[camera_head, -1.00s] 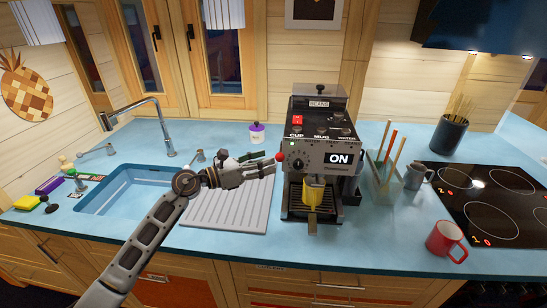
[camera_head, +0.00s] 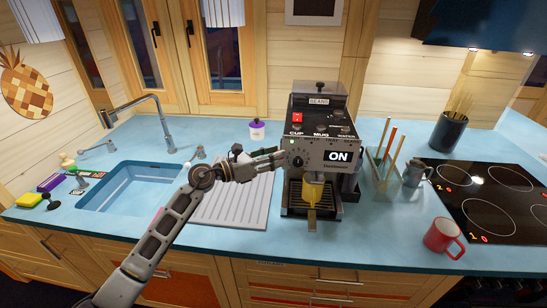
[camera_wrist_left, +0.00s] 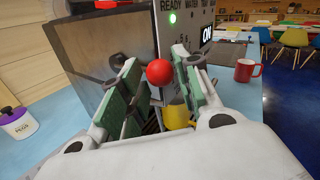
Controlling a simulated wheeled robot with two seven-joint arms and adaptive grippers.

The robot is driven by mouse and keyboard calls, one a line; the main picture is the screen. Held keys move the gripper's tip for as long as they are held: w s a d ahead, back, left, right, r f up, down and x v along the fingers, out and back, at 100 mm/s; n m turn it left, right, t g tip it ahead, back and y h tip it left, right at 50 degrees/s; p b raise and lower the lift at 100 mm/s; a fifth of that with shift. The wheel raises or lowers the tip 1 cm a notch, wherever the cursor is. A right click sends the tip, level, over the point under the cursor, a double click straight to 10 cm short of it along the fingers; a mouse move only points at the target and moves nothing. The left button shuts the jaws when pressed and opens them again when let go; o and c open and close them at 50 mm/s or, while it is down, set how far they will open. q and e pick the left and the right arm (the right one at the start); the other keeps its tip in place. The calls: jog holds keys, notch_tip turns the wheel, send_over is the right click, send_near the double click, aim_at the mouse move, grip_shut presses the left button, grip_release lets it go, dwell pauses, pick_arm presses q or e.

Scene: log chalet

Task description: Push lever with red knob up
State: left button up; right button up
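The red knob (camera_wrist_left: 159,72) shows in the left wrist view, on the lever at the side of the coffee machine (camera_head: 325,155). My left gripper (camera_wrist_left: 160,88) is open, with one green-padded finger on each side of the knob. I cannot tell whether either finger touches it. In the head view my left gripper (camera_head: 277,160) is at the machine's left front side and hides the knob and lever. The machine's display reads ON. A yellow mug (camera_head: 313,190) stands under its spout, and it also shows behind the fingers in the left wrist view (camera_wrist_left: 176,116). My right gripper is out of view.
A ridged drainer (camera_head: 232,208) and blue sink (camera_head: 130,188) lie left of the machine. A jar with a purple lid (camera_head: 257,131) stands behind. To the right are a utensil holder (camera_head: 385,177), a moka pot (camera_head: 414,173), a red mug (camera_head: 443,237) and a hob (camera_head: 490,200).

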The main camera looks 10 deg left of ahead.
pick_arm(q)
grip_shut()
jog(key=shift+r, duration=0.1)
jog(key=shift+w+a+r+p, duration=0.1)
jog(key=shift+w+r+p, duration=0.1)
jog(key=shift+r, duration=0.75)
jog(key=shift+w+a+r+p, duration=0.1)
jog(key=shift+w+r+p, duration=0.1)
jog(key=shift+r, duration=0.7)
jog(key=shift+d, duration=0.1)
jog(key=shift+o, duration=1.4)
grip_release()
jog(key=shift+f, duration=0.1)
jog(key=shift+o, duration=1.2)
jog(key=shift+s, duration=0.1)
jog(key=shift+f, duration=0.15)
